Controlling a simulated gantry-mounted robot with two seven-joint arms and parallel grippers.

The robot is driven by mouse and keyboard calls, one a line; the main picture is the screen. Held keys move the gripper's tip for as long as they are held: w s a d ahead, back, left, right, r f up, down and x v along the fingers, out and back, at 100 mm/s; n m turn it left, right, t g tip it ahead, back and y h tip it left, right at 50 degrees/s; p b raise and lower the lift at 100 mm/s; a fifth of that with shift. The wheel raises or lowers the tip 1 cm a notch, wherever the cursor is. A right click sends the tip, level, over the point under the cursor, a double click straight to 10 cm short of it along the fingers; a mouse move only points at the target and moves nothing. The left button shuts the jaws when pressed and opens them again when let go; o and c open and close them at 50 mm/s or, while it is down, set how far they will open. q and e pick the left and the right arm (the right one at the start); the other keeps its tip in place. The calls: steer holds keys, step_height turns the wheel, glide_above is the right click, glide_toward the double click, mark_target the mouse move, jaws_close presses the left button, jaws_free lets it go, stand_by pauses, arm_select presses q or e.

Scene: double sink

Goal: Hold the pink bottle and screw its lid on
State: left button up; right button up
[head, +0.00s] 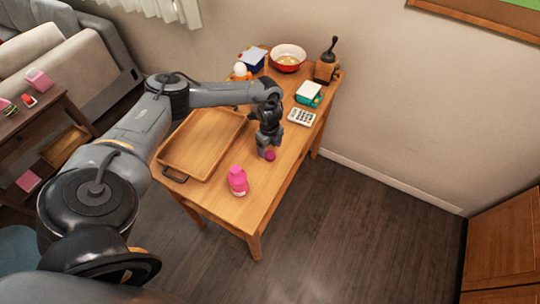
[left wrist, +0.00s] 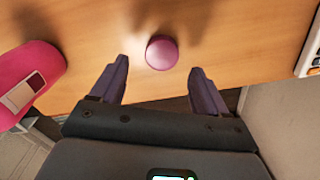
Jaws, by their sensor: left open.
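The pink bottle (head: 238,181) stands upright near the front end of the wooden table. It also shows at the left edge of the left wrist view (left wrist: 30,82). Its round, purple-pink lid (head: 270,155) lies apart from it on the tabletop, farther back and to the right. In the left wrist view the lid (left wrist: 162,52) sits just beyond and between the fingertips. My left gripper (head: 266,151) points down over the lid, open and empty, with its fingers (left wrist: 156,72) spread on either side. My right gripper is not in view.
A wooden tray (head: 222,122) with dark handles lies left of the gripper. A calculator (head: 301,117), a green and white box (head: 309,93), a grinder (head: 328,62) and a red bowl (head: 288,57) stand farther back. The tabletop around the bottle is clear.

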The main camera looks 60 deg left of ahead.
mark_target(270, 154)
arm_select(q)
steer(key=shift+w+f, duration=0.1)
steer(key=shift+f, duration=2.3)
steer(key=shift+c, duration=0.4)
steer(key=c, duration=1)
